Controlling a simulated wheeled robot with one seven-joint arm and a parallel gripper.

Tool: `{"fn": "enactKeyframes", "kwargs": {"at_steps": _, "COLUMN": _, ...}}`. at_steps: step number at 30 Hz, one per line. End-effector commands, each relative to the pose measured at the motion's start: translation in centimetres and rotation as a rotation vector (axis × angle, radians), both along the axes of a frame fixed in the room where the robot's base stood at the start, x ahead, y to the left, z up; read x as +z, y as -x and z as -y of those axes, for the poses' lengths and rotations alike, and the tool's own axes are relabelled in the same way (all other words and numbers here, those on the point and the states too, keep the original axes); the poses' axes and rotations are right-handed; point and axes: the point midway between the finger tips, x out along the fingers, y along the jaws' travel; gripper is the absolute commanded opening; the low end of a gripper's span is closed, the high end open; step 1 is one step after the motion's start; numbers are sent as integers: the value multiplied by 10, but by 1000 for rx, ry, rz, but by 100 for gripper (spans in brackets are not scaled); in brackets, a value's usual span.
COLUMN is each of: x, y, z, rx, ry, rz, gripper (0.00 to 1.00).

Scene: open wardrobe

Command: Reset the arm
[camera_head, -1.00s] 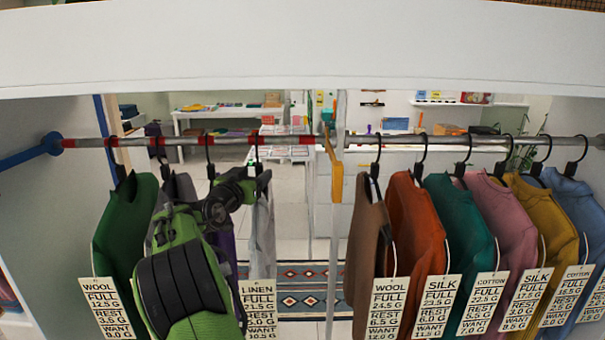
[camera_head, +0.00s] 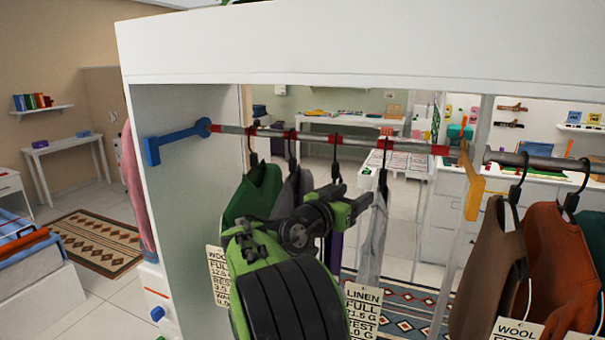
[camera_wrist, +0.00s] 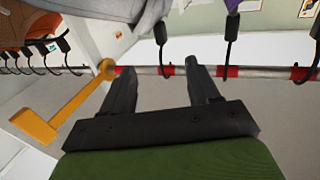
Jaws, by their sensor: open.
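My green and black arm rises in the lower middle of the head view, in front of the left section of the open wardrobe (camera_head: 300,48). My gripper (camera_head: 350,200) is at the hanging clothes there, partly hidden by my arm. In the wrist view my gripper (camera_wrist: 160,75) shows two black fingers spread apart with nothing between them. The fingers point toward the rail (camera_wrist: 265,72) with red bands and black hanger hooks. A grey garment (camera_wrist: 115,20) hangs beyond the fingertips.
A green garment (camera_head: 255,195) and a pale grey one (camera_head: 373,235) hang beside my arm. Brown (camera_head: 485,260) and orange (camera_head: 550,260) garments hang right of the yellow bracket (camera_head: 472,185). A blue bracket (camera_head: 175,142) holds the rail's left end.

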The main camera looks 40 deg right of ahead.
Motion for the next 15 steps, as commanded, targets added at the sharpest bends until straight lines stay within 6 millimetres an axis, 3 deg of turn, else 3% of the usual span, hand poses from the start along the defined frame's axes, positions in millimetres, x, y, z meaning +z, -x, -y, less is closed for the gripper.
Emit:
{"fn": "enactKeyframes", "kwargs": {"at_steps": 6, "x": -1, "y": 0, "z": -1, "rx": 4, "ry": -7, "rz": 0, "gripper": 60}}
{"fn": "enactKeyframes", "kwargs": {"at_steps": 9, "x": -10, "y": 4, "z": -12, "rx": 62, "ry": -114, "rz": -10, "gripper": 60}}
{"fn": "enactKeyframes", "kwargs": {"at_steps": 11, "x": -23, "y": 7, "z": -33, "rx": 150, "ry": -244, "rz": -35, "gripper": 60}}
{"fn": "enactKeyframes", "kwargs": {"at_steps": 14, "x": -52, "y": 18, "z": -97, "rx": 377, "ry": -486, "rz": -139, "gripper": 60}}
{"fn": "enactKeyframes", "kwargs": {"at_steps": 15, "x": -63, "y": 25, "z": -128, "rx": 481, "ry": -564, "rz": -198, "gripper": 60}}
